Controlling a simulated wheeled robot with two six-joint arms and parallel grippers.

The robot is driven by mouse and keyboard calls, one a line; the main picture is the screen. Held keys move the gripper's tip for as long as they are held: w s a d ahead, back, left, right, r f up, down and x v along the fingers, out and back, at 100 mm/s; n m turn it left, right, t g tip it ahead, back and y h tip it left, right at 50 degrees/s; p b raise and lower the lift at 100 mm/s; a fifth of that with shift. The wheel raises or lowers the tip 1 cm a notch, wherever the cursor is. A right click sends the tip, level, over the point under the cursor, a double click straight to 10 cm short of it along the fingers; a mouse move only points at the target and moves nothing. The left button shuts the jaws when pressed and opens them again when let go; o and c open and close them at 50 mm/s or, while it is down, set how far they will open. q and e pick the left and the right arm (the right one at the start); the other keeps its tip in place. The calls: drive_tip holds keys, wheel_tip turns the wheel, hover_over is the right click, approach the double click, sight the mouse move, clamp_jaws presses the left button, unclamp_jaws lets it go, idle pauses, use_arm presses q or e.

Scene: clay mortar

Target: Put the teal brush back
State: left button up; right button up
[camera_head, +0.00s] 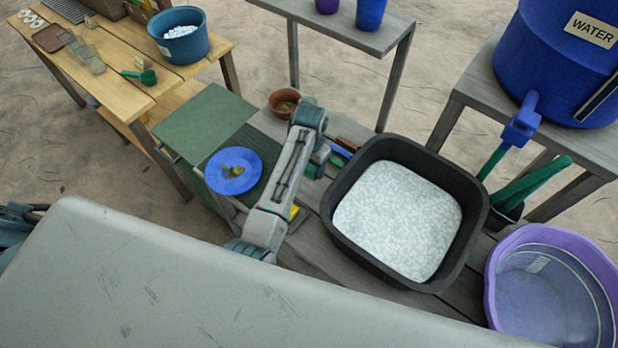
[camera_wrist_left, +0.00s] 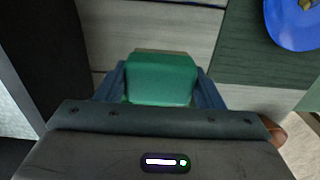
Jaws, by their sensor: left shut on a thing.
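The teal brush (camera_wrist_left: 162,77) shows as a blocky teal-green piece in the left wrist view, between the two blue fingers of my left gripper (camera_wrist_left: 160,88). The gripper is shut on it. In the head view my left gripper (camera_head: 331,158) is over the grey slatted table, just left of the black tub, and my arm partly hides it. A bit of teal (camera_head: 315,170) shows beside it. The brush's far end is hidden, and I cannot tell whether it touches the table. My right gripper is not in view.
A black tub (camera_head: 336,218) of white pellets stands close on the right. A blue plate (camera_head: 221,185) lies on a green board on the left. A brown pot (camera_head: 283,95) stands behind. A purple basin (camera_head: 493,290) and blue water barrel (camera_head: 545,60) are at right.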

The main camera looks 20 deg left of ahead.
use_arm(q)
wheel_tip(320, 180, down, 7)
drive_tip(key=shift+w+f+p, duration=0.1)
drive_tip(key=shift+w+p, duration=0.05)
drive_tip(key=shift+p, duration=0.45)
drive_tip(key=shift+f, duration=0.45)
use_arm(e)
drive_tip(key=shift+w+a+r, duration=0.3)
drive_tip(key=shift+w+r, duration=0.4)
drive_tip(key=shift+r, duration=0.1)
use_arm(q)
drive_tip(key=o, duration=0.9)
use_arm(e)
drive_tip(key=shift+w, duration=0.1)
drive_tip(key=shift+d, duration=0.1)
use_arm(q)
drive_tip(key=shift+r, duration=0.4)
wheel_tip(320, 180, up, 11)
drive_tip(key=shift+r+b, duration=0.2)
drive_tip(key=shift+b, duration=0.75)
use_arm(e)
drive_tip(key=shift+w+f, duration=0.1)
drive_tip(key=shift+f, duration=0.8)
